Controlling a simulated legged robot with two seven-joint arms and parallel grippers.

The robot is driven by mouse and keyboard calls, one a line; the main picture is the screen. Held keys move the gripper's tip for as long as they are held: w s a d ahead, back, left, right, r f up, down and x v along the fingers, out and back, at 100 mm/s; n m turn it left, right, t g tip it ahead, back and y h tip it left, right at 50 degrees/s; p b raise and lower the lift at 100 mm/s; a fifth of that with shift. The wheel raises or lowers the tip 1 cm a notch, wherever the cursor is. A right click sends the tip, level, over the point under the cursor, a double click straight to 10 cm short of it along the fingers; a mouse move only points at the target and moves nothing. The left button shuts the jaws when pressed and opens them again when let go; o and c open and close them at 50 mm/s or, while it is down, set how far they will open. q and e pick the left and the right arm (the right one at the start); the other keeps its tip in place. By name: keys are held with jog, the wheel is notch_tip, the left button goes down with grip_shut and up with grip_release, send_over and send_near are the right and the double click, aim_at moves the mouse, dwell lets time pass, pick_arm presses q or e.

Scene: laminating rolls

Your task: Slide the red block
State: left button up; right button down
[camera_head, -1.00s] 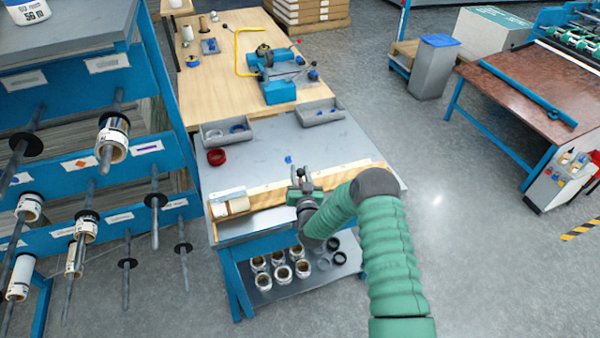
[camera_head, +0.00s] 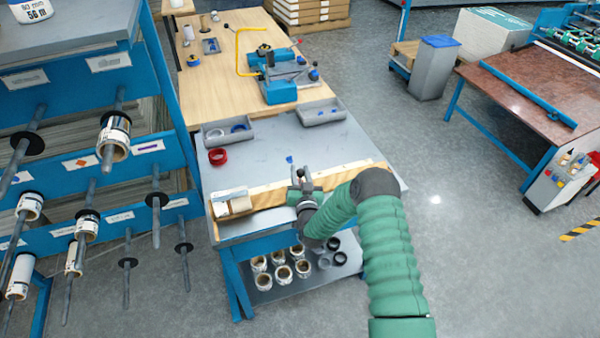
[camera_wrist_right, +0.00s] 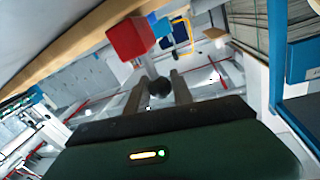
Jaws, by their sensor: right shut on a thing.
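A red block (camera_wrist_right: 130,38) shows in the right wrist view, at the top, against the edge of a wooden strip and beyond my fingers. My right gripper (camera_head: 303,186) is over the wooden rail (camera_head: 268,197) at the front of the grey table. In the right wrist view, my right gripper (camera_wrist_right: 162,92) has its two fingers on either side of a dark round knob (camera_wrist_right: 160,86) and is shut on it. My left gripper is in neither view.
A pale roll (camera_head: 240,205) sits at the rail's left end. Several rolls (camera_head: 283,274) stand on the lower shelf. A blue rack (camera_head: 60,235) with rods stands left.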

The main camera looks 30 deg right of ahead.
dwell(0.4)
jog(key=w+a+b, duration=0.1)
jog(key=a, duration=0.4)
jog(key=w+a+b, duration=0.1)
jog(key=a, duration=0.4)
jog(key=w+a, duration=0.1)
jog(key=a, duration=0.4)
jog(key=shift+w+b, duration=0.3)
jog(key=shift+b, duration=0.1)
jog(key=c, duration=1.1)
grip_release()
jog(key=shift+s, duration=0.1)
jog(key=v, duration=1.6)
jog(key=shift+s+a+b, duration=0.2)
jog(key=shift+s+b, duration=0.15)
